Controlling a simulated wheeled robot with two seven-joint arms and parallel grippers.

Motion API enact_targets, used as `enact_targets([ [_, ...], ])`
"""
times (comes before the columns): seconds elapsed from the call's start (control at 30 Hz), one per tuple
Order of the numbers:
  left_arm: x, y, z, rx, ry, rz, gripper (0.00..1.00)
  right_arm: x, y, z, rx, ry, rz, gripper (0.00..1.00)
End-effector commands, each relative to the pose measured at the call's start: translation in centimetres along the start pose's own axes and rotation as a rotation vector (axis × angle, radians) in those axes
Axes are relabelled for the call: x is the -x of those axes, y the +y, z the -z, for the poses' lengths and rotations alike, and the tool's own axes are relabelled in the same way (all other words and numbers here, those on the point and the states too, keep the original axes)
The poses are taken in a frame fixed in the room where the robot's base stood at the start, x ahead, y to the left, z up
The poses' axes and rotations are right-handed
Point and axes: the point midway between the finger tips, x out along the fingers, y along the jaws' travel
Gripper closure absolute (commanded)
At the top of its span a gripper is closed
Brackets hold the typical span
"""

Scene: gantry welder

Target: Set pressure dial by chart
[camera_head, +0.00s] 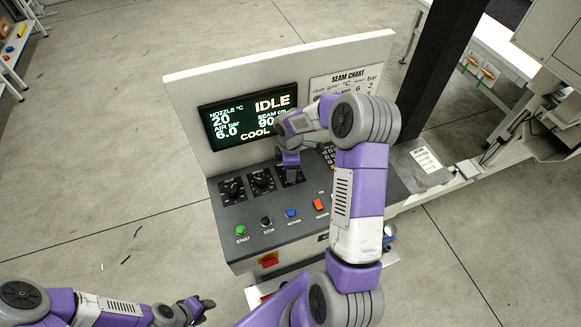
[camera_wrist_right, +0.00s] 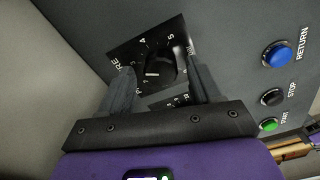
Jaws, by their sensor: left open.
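My right gripper (camera_head: 290,163) is over the rightmost of three dials on the console. In the right wrist view its fingers (camera_wrist_right: 162,88) stand open on either side of a black knob (camera_wrist_right: 160,66), with gaps to both fingers visible. The knob's plate shows numbers and a label ending in "RE"; the rest is hidden. In the head view that dial (camera_head: 291,178) is partly covered. The seam chart (camera_head: 345,84), with a bar column, is on the back panel, partly hidden by my right arm. My left gripper (camera_head: 200,306) is open and empty at bottom left, away from the console.
The screen (camera_head: 250,116) reads IDLE, nozzle 20 °C, air 6.0 bar. Two other dials (camera_head: 232,189) (camera_head: 261,181) sit left of the gripper. In front are a green start button (camera_head: 241,230), a black stop button (camera_head: 266,221), a blue return button (camera_head: 291,213) and a red switch (camera_head: 319,204).

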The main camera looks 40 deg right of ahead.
Motion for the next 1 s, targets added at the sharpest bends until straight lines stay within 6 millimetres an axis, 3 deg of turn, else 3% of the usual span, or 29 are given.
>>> enact_targets([
  [0.33,0.0,0.0,0.0,0.0,0.0,0.0,0.57,0.4,0.0,-0.1,-0.001,-0.001,0.0,0.35],
  [0.73,0.2,0.1,0.0,0.0,0.0,0.0,0.57,6.5,0.1,0.0,-0.001,0.0,-0.002,0.35],
  [1.0,0.2,0.1,0.0,0.0,0.0,0.0,0.57,7.6,0.0,0.0,0.0,0.0,0.002,0.35],
])
